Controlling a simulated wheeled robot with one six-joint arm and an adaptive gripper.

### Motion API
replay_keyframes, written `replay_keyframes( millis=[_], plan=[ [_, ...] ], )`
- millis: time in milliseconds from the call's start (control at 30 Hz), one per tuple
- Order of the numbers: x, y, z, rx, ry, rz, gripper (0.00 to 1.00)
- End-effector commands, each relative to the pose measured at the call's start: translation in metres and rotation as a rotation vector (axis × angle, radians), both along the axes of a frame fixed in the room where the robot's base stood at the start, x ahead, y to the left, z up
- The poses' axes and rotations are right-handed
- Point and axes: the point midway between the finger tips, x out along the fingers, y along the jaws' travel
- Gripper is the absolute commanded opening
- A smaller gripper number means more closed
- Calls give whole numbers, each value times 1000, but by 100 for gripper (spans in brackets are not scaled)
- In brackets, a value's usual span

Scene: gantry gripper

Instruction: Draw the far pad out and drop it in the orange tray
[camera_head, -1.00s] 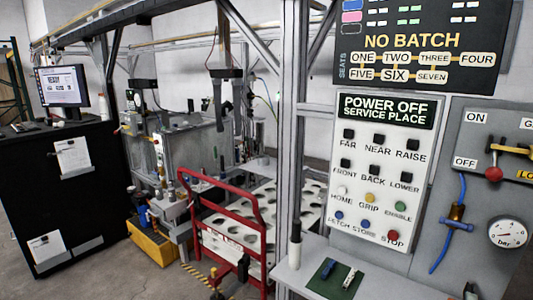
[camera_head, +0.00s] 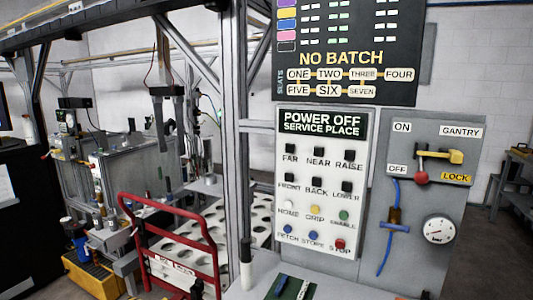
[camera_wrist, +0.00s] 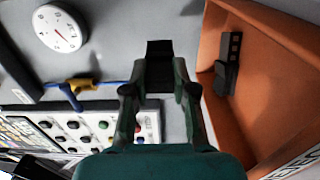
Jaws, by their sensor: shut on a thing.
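In the wrist view my gripper (camera_wrist: 160,88) is shut on a small dark block, the pad (camera_wrist: 160,52), which stands out past the fingertips. The orange tray (camera_wrist: 275,85) is close on the right of that view, beside my gripper. A second dark pad-like piece (camera_wrist: 228,65) with a row of small marks lies in the tray. My held pad is outside the tray, left of its wall. In the head view the gantry gripper (camera_head: 168,92) hangs with two dark jaws down; its pad seats are too small to make out. My gripper and the tray are outside the head view.
The control panel (camera_head: 318,200) reads "POWER OFF SERVICE PLACE". Right of it are a yellow-handled lock lever (camera_head: 440,156), a blue valve (camera_head: 393,227) and a gauge (camera_head: 438,230). A red guard frame (camera_head: 215,245) stands left of the post. A green mat (camera_head: 290,288) lies on the ledge.

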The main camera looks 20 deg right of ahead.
Motion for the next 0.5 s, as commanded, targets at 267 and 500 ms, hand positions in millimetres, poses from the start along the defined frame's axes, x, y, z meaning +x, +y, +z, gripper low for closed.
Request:
replay_keyframes(
  millis=[267, 500],
  plan=[
    [0, 0, -2, -1, -1, 0, 0],
    [0, 0, -1, -1, -1, 0, 55]
  ],
)
